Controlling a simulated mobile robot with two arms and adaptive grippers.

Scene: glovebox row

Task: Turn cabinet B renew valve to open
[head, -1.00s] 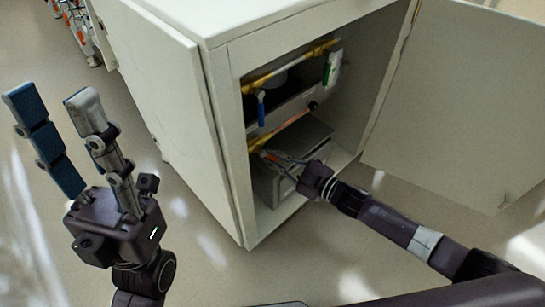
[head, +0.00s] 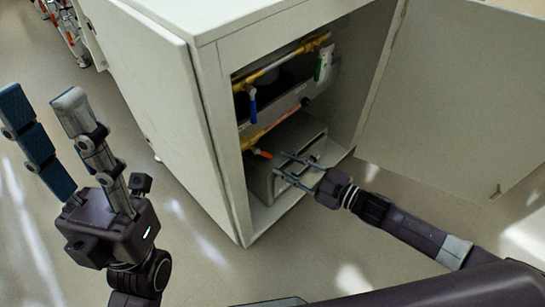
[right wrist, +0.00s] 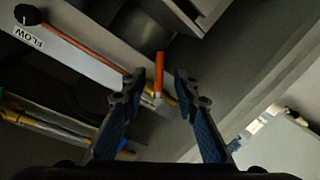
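Inside the open cabinet (head: 210,85) are yellow pipes with two lever handles. A blue lever (head: 252,105) hangs down from the upper pipe. A short orange lever (head: 262,153) sits on the lower pipe; it also shows in the right wrist view (right wrist: 159,70). I cannot read which one is the renew valve. My right gripper (head: 281,164) is inside the cabinet opening, just right of the orange lever. In the right wrist view my right gripper (right wrist: 158,80) is open, with the orange lever ahead between the fingertips, not gripped. My left gripper (head: 42,105) is open and empty, outside the cabinet.
The cabinet door (head: 455,110) stands open at the right. A grey metal box (head: 300,150) sits on the cabinet floor below the pipes. A black knob (right wrist: 28,14) with a FLOW label is on the panel. A green-and-white item (head: 323,63) hangs at the upper right.

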